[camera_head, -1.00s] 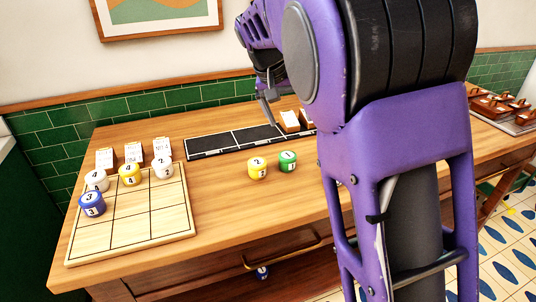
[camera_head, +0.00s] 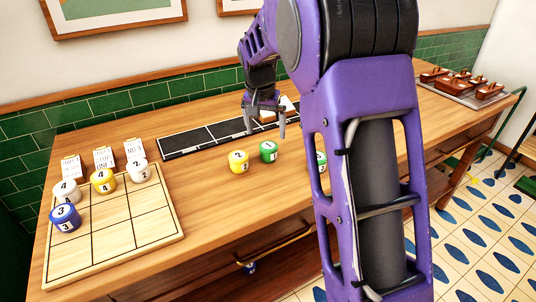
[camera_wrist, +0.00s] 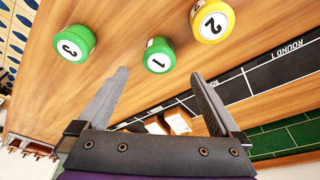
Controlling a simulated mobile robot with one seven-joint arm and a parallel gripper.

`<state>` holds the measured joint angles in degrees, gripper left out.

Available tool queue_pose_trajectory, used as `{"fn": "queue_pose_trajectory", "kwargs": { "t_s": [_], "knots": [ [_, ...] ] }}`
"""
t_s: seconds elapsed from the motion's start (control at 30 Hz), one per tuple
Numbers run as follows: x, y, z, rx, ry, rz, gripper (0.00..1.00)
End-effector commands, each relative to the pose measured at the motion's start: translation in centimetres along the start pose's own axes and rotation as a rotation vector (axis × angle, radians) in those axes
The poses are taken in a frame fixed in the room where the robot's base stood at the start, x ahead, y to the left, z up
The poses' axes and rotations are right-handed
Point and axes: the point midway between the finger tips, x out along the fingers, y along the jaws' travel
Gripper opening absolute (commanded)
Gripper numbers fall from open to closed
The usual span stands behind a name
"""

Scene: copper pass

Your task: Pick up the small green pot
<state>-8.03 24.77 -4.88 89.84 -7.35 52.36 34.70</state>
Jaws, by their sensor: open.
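A green pot (camera_head: 268,152) with a white lid marked 1 stands on the wooden table; it also shows in the wrist view (camera_wrist: 159,56), just beyond and between my fingertips. A second green pot (camera_head: 320,161) is partly hidden by my arm in the head view; the wrist view shows it marked 3 (camera_wrist: 74,44), to the left. A yellow pot (camera_head: 239,162) marked 2 stands beside the first green pot. My gripper (camera_head: 265,130) is open and empty, above and behind the pot marked 1; its fingers also show in the wrist view (camera_wrist: 160,75).
A gridded wooden board (camera_head: 116,232) at left holds white, yellow and blue pots, with white cards behind it. A black strip (camera_head: 205,138) lies along the back, with white cards near its right end. A tray (camera_head: 448,88) with copper items stands far right.

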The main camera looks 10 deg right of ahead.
Motion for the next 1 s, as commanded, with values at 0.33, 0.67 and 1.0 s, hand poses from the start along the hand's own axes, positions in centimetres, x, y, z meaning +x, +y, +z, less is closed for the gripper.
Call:
{"fn": "queue_pose_trajectory", "kwargs": {
  "t_s": [0.33,0.67,1.0],
  "knots": [
    [3.4,0.0,0.0,0.000,0.000,0.000,1.00],
    [7.7,0.2,-0.1,-0.001,-0.002,0.001,1.00],
    [8.4,0.1,-0.2,-0.001,0.001,-0.001,0.91]
  ]
}}
